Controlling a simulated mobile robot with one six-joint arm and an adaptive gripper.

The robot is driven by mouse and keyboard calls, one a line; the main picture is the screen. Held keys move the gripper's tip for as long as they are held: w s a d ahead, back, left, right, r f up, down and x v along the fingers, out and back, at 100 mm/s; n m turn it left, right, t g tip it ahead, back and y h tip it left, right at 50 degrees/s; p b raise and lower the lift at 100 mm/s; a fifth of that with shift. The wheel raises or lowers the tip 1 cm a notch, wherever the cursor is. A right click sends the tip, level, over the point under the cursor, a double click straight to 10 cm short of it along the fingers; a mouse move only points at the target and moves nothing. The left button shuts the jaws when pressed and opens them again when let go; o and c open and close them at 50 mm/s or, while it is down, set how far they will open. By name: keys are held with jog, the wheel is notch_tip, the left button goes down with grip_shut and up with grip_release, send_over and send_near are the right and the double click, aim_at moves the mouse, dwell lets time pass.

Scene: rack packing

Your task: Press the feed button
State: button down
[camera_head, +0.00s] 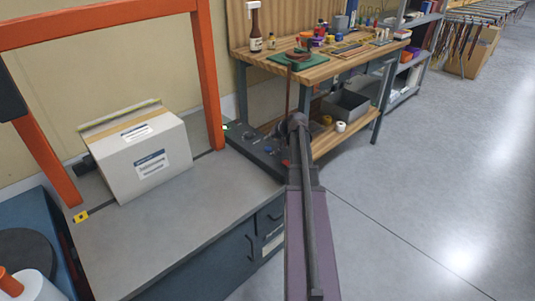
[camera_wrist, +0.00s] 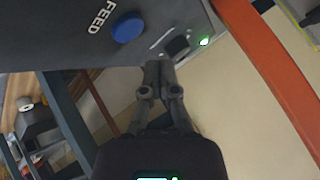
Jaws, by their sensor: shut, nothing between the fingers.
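The feed button is a round blue button (camera_wrist: 127,28) beside the white word FEED on a dark control panel (camera_wrist: 60,30) in the wrist view. The panel (camera_head: 240,140) also shows at the back right of the grey bench in the head view, with a small blue button (camera_head: 268,149) on it. My gripper (camera_wrist: 158,66) is shut and empty. In the wrist picture its fingertips are at the panel's lower edge, below and right of the blue button and apart from it. In the head view my arm hides part of the panel's right side.
A black switch (camera_wrist: 178,45) and a lit green lamp (camera_wrist: 204,41) sit near the fingertips. An orange frame (camera_head: 208,75) spans the bench, with a taped carton (camera_head: 150,160) under it. A cluttered wooden workbench (camera_head: 325,68) stands behind. Open floor lies to the right.

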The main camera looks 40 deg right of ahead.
aim_at(265, 147)
jog(key=shift+f+b, duration=0.75)
jog(key=shift+f, duration=0.3)
dwell(0.9)
jog(key=shift+f+b, duration=0.4)
jog(key=shift+f+b, duration=0.45)
dwell(0.9)
jog(key=shift+r, duration=0.15)
jog(key=shift+r+p, duration=0.75)
jog(key=shift+p, duration=0.1)
jog(key=shift+r+p, duration=2.5)
jog(key=shift+p, duration=0.05)
